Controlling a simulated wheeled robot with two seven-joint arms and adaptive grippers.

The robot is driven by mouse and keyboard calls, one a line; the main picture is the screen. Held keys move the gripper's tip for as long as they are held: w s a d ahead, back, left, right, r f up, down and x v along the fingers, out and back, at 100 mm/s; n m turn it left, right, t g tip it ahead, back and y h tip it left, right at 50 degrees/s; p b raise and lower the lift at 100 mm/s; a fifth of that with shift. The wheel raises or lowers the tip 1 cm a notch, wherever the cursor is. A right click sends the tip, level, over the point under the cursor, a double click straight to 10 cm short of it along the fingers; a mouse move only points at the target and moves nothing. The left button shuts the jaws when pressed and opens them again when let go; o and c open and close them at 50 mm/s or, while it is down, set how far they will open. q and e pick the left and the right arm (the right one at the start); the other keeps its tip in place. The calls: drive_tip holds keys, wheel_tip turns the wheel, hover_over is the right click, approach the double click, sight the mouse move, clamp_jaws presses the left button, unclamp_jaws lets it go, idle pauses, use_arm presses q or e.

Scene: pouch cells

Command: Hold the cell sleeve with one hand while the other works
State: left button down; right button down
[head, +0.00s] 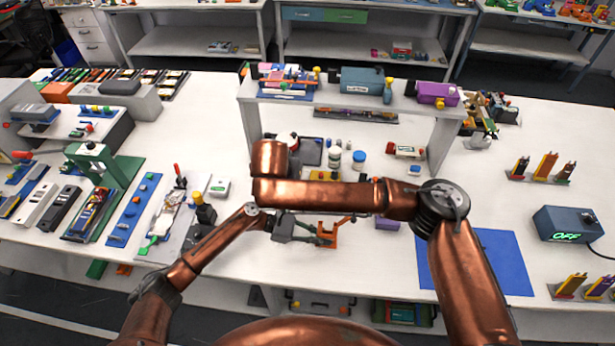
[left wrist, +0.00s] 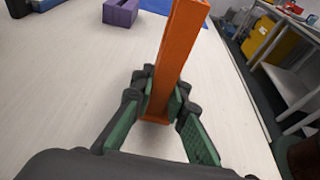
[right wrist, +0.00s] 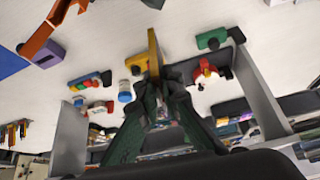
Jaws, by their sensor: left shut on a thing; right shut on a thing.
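The orange cell sleeve (head: 327,237) is over the middle front of the white table. My left gripper (head: 306,238) is shut on it. In the left wrist view the sleeve (left wrist: 180,55) stands between the green-padded fingers as a tall orange bar. It also shows at the upper left of the right wrist view (right wrist: 42,36). My right gripper (right wrist: 157,82) is shut on a thin yellow piece (right wrist: 153,50), apart from the sleeve. In the head view my copper right arm hides this gripper and piece.
A purple block (head: 388,223) and a blue mat (head: 500,265) lie right of the sleeve. A raised white shelf (head: 247,118) stands behind, with bottles (head: 358,158) beneath it. A dark box reading OFF (head: 566,225) is at the right. Tools and fixtures crowd the left.

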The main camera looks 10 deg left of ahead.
drive_tip(key=shift+w+d+r+m+h, duration=0.1)
drive_tip(key=shift+w+m+h, duration=0.15)
drive_tip(key=shift+m, duration=0.3)
drive_tip(key=shift+w+d+r+m+h, duration=0.15)
drive_tip(key=shift+m+h, duration=0.1)
drive_tip(key=shift+m, duration=0.3)
drive_tip(key=s+d+f+m+g+h, duration=0.2)
drive_tip(key=d+m+g, duration=0.15)
drive_tip(key=m, duration=0.25)
drive_tip(key=r+m+g, duration=0.1)
drive_tip(key=m+g, duration=0.2)
drive_tip(key=m, duration=0.6)
hover_over(329, 235)
drive_tip(key=w+a, duration=0.1)
drive_tip(key=shift+h, duration=0.4)
drive_tip(key=shift+s+f, duration=0.15)
drive_tip(key=shift+f, duration=2.65)
drive_tip(key=shift+s+f, duration=0.2)
drive_tip(key=shift+f, duration=2.55)
drive_tip(key=shift+s+f, duration=0.15)
drive_tip(key=shift+f, duration=2.65)
drive_tip(key=c, duration=2.1)
unclamp_jaws()
drive_tip(key=shift+o, duration=0.3)
drive_tip(key=v, duration=1.4)
drive_tip(key=shift+w+d+r, duration=0.2)
drive_tip(key=shift+w+d, duration=0.05)
drive_tip(key=shift+d, duration=0.05)
drive_tip(key=shift+t, duration=0.25)
